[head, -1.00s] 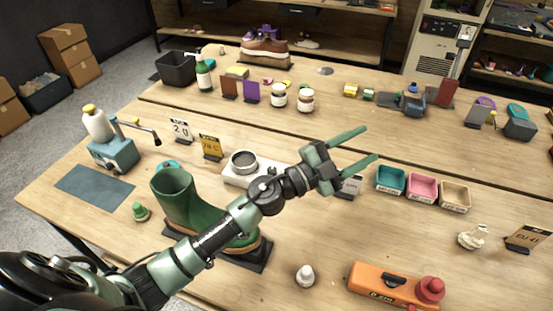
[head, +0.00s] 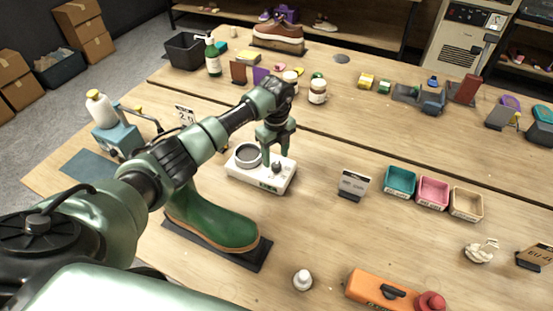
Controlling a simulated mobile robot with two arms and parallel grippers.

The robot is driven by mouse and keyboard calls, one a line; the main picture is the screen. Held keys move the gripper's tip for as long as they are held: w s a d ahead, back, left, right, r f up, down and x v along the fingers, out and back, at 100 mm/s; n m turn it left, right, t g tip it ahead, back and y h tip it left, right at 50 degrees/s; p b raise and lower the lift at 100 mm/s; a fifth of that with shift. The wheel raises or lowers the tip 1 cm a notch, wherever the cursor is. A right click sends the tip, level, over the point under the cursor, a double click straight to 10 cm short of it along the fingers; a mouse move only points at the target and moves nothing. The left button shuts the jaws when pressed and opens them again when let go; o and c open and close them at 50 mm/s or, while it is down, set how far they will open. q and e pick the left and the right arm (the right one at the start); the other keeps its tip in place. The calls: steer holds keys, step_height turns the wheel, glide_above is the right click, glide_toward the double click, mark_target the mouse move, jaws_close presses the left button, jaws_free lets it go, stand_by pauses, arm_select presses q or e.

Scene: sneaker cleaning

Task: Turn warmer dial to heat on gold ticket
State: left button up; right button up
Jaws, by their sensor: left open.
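The white warmer (head: 258,180) stands mid-table with a round grey plate (head: 248,155) on its left side. A small dark dial (head: 277,168) is on its right side and a small green display is on its front. My left gripper (head: 275,158) points down over the dial side, open, with its fingers close around or just above the dial; I cannot tell if they touch it. The gold ticket is hidden behind my left arm. My right gripper is out of view.
Jars (head: 317,91) stand behind.

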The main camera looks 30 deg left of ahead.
mark_target(276, 164)
arm_select(q)
step_height(276, 164, down, 2)
steer(key=shift+f, duration=0.85)
steer(key=shift+c, duration=0.2)
jaws_close()
steer(key=shift+w, duration=0.1)
